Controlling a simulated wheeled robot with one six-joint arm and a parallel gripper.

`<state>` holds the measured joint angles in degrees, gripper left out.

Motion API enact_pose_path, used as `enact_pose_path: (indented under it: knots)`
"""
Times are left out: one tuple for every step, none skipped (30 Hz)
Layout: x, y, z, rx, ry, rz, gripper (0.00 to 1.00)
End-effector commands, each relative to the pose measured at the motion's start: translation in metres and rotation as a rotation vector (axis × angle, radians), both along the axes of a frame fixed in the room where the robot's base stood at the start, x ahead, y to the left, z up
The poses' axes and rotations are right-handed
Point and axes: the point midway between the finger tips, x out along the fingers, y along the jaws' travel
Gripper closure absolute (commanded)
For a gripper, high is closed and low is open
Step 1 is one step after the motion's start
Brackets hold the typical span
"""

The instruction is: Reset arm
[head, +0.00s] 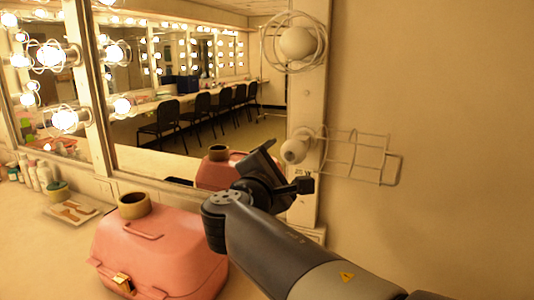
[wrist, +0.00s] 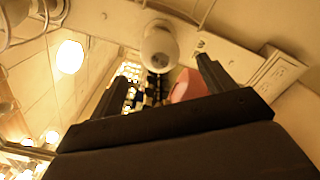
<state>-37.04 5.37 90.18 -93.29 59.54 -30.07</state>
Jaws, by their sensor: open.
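My gripper (head: 285,172) is raised in front of the mirror's right frame post, above and to the right of the pink case, in the head view. In the wrist view my gripper (wrist: 157,82) has its two dark fingers spread apart with nothing between them. My arm comes in from the lower right of the head view and covers part of the case's right side. The fingertips are partly hard to make out in the head view.
A pink case (head: 158,252) with a roll of tape (head: 134,205) on top stands on the counter. Bottles (head: 42,175) and a tray (head: 75,213) sit left. The wall (head: 450,120) is bare.

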Motion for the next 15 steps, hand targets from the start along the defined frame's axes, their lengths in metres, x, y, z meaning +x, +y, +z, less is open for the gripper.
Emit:
enact_pose_path:
  knots:
    - [0.009, -0.005, 0.0, -0.001, 0.001, -0.004, 0.22]
    - [0.014, -0.007, 0.001, -0.002, 0.001, -0.005, 0.22]
    - [0.022, -0.01, 0.001, -0.002, 0.001, -0.004, 0.22]
    - [0.027, -0.012, 0.001, -0.002, 0.001, -0.005, 0.22]
    - [0.032, -0.014, 0.001, -0.001, 0.002, -0.003, 0.22]
    - [0.04, -0.017, 0.0, -0.001, 0.002, -0.005, 0.22]
    - [0.045, -0.02, 0.0, 0.0, 0.002, -0.003, 0.22]
    - [0.051, -0.022, 0.001, 0.0, 0.002, -0.005, 0.22]
    - [0.058, -0.025, 0.0, 0.0, 0.002, -0.003, 0.22]
    - [0.064, -0.028, 0.001, -0.001, 0.001, -0.004, 0.22]
    - [0.069, -0.03, 0.001, 0.0, 0.002, -0.003, 0.22]
    - [0.069, -0.029, 0.004, -0.023, 0.011, 0.0, 0.22]
    - [0.068, -0.028, 0.005, -0.043, 0.02, 0.001, 0.22]
    - [0.068, -0.028, 0.005, -0.062, 0.028, 0.002, 0.22]
    - [0.068, -0.027, 0.005, -0.087, 0.038, 0.002, 0.22]
